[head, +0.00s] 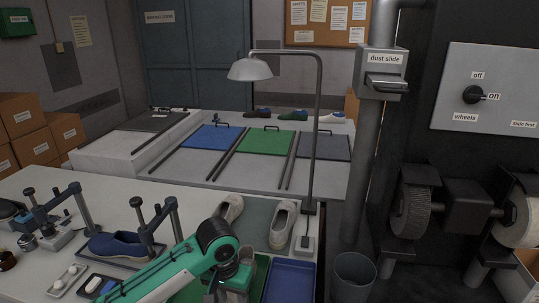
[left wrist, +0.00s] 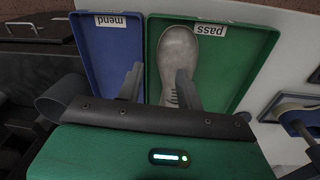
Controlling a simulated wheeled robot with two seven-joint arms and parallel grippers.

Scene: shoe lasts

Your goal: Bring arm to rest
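My left arm comes in from the lower left of the head view, and its gripper (head: 238,280) points down over the green tray (head: 262,272). In the left wrist view, my left gripper (left wrist: 160,72) has its two fingers well apart. A grey shoe (left wrist: 181,50) lies in the green tray (left wrist: 236,75) labelled "pass", just beyond the fingers. The right finger covers part of the shoe, and I cannot tell if it touches. The blue tray (left wrist: 112,50) labelled "mend" is empty where it shows. My right gripper is in neither view.
Two pale shoes (head: 283,226) stand on a mat behind the trays, next to a lamp (head: 309,205). A blue shoe (head: 118,245) sits at a black stand on the left. A bin (head: 354,278) and grinding wheels (head: 411,212) are at the right.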

